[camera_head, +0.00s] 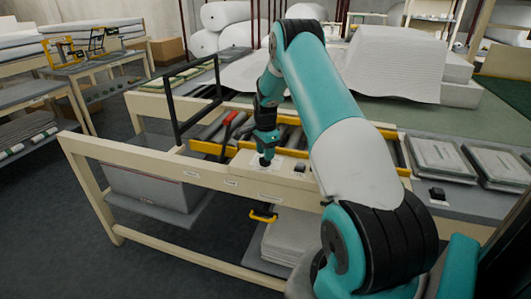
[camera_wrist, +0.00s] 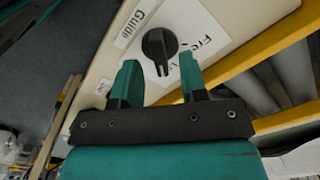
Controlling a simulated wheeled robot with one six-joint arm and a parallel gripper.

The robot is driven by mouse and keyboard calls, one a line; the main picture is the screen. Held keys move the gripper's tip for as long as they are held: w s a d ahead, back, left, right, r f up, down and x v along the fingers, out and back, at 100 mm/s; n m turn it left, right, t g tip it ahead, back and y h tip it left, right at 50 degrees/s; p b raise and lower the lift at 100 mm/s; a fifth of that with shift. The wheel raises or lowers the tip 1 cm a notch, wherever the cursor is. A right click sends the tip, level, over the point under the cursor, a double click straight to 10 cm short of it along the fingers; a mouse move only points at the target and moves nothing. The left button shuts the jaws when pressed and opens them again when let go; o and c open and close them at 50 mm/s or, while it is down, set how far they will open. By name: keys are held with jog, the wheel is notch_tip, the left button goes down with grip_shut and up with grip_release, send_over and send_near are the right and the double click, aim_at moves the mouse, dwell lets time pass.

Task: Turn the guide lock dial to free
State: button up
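The guide lock dial (camera_wrist: 160,45) is a black round knob with a pointer bar, mounted on a cream panel. A white label around it reads "Guide" on one side and partly "Free" on the other. In the wrist view the pointer bar points down toward my gripper.
A black knob (camera_head: 300,168) sits on the panel to the right. Yellow rails (camera_head: 210,149) and grey rollers (camera_wrist: 268,88) lie behind the panel. A red-handled lever (camera_head: 230,122) and a black frame (camera_head: 195,105) stand to the left. A yellow handle (camera_head: 262,217) is below.

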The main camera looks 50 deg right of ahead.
jog(key=shift+f, duration=0.85)
jog(key=shift+c, duration=0.4)
grip_shut()
